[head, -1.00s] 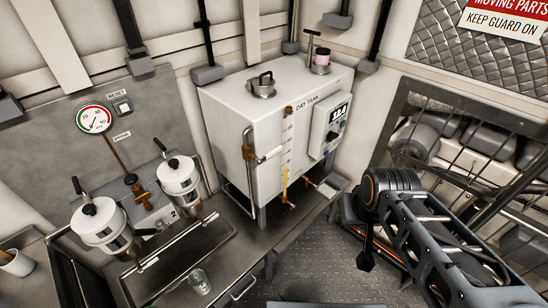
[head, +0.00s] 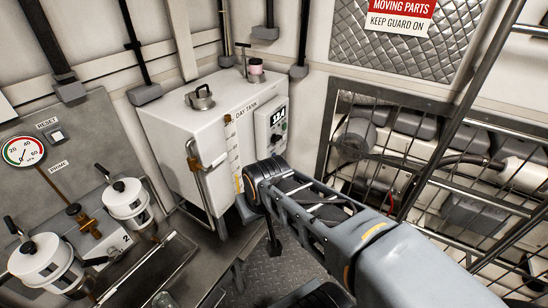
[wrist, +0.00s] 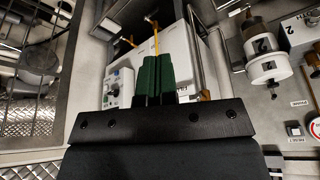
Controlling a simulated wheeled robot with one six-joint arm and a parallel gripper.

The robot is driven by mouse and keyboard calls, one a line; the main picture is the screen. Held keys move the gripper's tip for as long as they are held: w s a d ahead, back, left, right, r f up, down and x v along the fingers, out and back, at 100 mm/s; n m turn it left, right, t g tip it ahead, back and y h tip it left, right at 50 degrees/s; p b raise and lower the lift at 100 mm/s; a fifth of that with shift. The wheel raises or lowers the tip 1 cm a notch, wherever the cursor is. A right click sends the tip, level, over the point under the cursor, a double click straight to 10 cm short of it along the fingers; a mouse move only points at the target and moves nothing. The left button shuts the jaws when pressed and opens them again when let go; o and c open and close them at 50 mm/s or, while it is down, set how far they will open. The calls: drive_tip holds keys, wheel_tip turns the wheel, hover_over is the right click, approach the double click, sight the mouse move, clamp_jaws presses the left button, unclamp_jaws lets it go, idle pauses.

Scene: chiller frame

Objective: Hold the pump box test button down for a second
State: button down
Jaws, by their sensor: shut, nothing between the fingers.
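The pump box appears to be the pale control box (head: 271,122) on the right end of the white day tank. It has a dark display at the top and small buttons and a knob below. I cannot read which button is the test button. The box also shows in the wrist view (wrist: 118,87), left of the fingers and turned over. My gripper (wrist: 157,62) shows in the wrist view with its dark green fingers shut and empty. They point toward the tank and look apart from the box. In the head view my arm hides the box's lower surroundings.
The day tank (head: 185,120) has a sight tube and pipe on its front. A wire guard (head: 440,175) with machinery stands at the right. White filter canisters (head: 128,205) and a reset panel (head: 55,135) are at the left. Some floor (head: 265,275) is clear.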

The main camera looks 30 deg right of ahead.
sight(274, 156)
drive_tip(key=w+d+f+m+t+h+b, duration=0.2)
drive_tip(key=w+d+f+m+t, duration=0.15)
drive_tip(key=w+d, duration=0.7)
drive_tip(key=w+d+f+m+t+h+b, duration=0.1)
drive_tip(key=w+d+f+m+t+h, duration=0.2)
drive_tip(key=w+d, duration=0.75)
drive_tip(key=w+d+f+m+t+b, duration=0.1)
drive_tip(key=w+d+f+m+t, duration=0.1)
drive_tip(key=d+f, duration=0.4)
drive_tip(key=w+d+f+m+t+b, duration=0.2)
drive_tip(key=w+d+f+t, duration=0.2)
drive_tip(key=d+f+t, duration=0.2)
wheel_tip(274, 156, down, 3)
drive_tip(key=shift+w+d+r+h, duration=0.15)
drive_tip(key=shift+w+h, duration=0.1)
drive_tip(key=shift+h, duration=0.15)
drive_tip(key=w+a+b, duration=0.1)
drive_tip(key=w+a, duration=0.3)
drive_tip(key=w, duration=0.3)
drive_tip(key=shift+w+b, duration=0.3)
drive_tip(key=shift+w, duration=0.1)
